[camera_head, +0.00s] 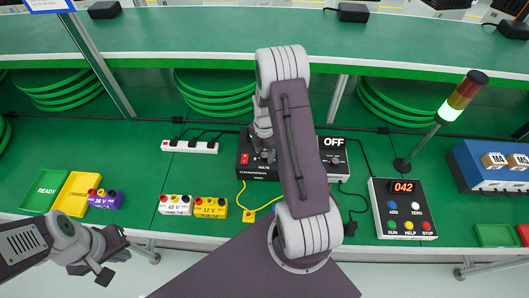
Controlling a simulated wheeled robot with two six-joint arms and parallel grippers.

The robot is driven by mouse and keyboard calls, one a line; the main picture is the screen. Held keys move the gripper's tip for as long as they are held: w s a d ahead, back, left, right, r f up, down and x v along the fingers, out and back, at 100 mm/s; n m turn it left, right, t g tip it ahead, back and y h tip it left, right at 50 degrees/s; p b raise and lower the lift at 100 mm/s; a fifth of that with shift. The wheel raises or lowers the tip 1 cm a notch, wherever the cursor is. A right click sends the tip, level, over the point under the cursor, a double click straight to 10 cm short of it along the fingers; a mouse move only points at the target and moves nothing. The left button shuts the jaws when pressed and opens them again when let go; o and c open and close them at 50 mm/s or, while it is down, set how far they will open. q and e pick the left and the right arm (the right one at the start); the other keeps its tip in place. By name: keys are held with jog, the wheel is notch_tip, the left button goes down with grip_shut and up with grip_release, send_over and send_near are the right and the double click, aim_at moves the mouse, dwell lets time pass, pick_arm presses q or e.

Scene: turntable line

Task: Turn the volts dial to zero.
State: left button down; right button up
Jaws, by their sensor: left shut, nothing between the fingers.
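The black charger box (258,174) stands on the green bench at the middle, partly behind my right arm. A red switch and the word VOLTS show on its front. The volts dial is not clearly visible; my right arm and gripper cover part of that front. My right gripper (263,142) points down in front of the charger, close to the red switch; whether it touches anything or is open cannot be told. My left gripper (104,266) is shut and empty at the lower left, in front of the bench edge.
Terminal blocks (175,205) marked 48 V and 12 V stand left of the charger. A green READY tray (45,189) and a yellow CHARGE tray (73,207) lie further left. A button panel (403,216) reading 042 and a signal lamp (462,97) stand right.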

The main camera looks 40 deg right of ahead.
aim_at(265, 154)
notch_tip(265, 154, up, 9)
jog(key=shift+b, duration=0.35)
dwell(0.4)
jog(key=a+r+n+t, duration=0.15)
jog(key=a+r, duration=0.35)
jog(key=a, duration=0.5)
jog(key=s+a+m, duration=0.3)
jog(key=s+m, duration=0.2)
jog(key=m, duration=0.5)
jog(key=s+a+f+m, duration=0.1)
jog(key=s+a+m, duration=0.2)
jog(key=s+m, duration=0.3)
jog(key=m, duration=0.5)
jog(key=shift+s+f, duration=0.15)
jog(key=shift+f, duration=0.05)
